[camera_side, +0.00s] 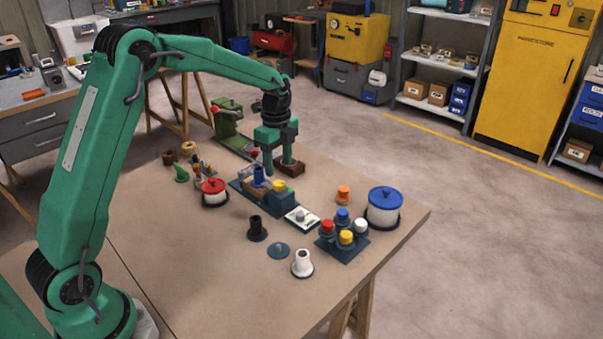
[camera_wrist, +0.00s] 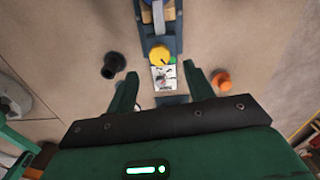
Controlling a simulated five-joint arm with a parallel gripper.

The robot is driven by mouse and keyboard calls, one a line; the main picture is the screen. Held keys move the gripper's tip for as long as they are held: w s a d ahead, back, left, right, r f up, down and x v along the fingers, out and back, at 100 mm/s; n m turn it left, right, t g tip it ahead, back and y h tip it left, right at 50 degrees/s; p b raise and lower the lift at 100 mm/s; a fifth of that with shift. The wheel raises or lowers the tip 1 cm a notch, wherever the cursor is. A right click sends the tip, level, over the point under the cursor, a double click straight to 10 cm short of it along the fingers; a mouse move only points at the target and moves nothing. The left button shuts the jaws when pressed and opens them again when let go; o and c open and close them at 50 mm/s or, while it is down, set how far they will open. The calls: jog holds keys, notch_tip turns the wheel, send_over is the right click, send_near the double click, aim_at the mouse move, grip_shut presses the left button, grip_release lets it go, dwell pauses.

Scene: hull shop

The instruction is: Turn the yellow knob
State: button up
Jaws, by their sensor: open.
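My gripper (camera_side: 278,166) points down above the bench, behind the knob in the side view. In the wrist view my gripper (camera_wrist: 160,71) has its two fingers spread apart with nothing held. The knob appears a little beyond the fingertips, centred between them, and no finger touches it.
A white marked plate (camera_side: 301,217) lies beside the block. A black flanged part (camera_side: 257,230) and an orange part (camera_side: 343,195) stand on either side. A dark tray with several coloured caps, one yellow (camera_side: 346,237), and a blue-lidded white tub (camera_side: 383,213) stand near the right edge.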

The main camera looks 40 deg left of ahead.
aim_at(278, 184)
jog(key=shift+r, duration=1.15)
jog(key=s+d+r+n+t, duration=0.3)
jog(key=s+d+r+n, duration=0.2)
jog(key=s+r+n, duration=0.5)
jog(key=s+d+n+t, duration=0.2)
jog(key=s+n, duration=0.4)
jog(key=s, duration=1.2)
jog(key=shift+d+n+t, duration=0.3)
jog(key=shift+d, duration=0.2)
